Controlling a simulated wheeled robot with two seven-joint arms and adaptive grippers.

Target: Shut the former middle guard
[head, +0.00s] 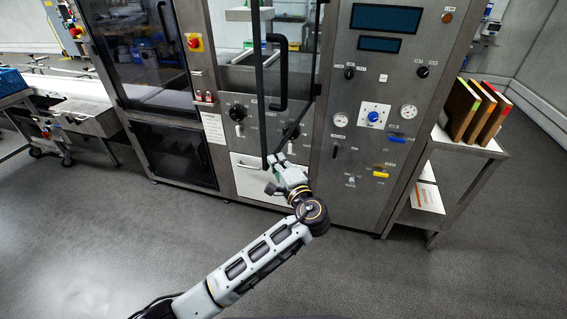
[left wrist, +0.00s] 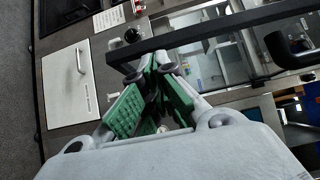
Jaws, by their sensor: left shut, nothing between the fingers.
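The middle guard (head: 257,90) is a clear panel in a black frame with a black handle (head: 277,72). It stands ajar, its lower edge slanting out from the machine front toward me. My left gripper (head: 279,170) is shut and empty at the guard's lower free corner. In the left wrist view the green-padded fingers (left wrist: 152,72) meet close to the black frame bar (left wrist: 215,33); I cannot tell whether they touch it. The guard's handle shows at the right there (left wrist: 287,50). My right gripper is not in view.
A white drawer front (head: 258,176) lies below the guard opening. A dark-windowed door (head: 140,45) is at left, and a control panel (head: 375,100) with knobs and gauges at right. A side table (head: 465,145) holds several binders. The floor in front is clear.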

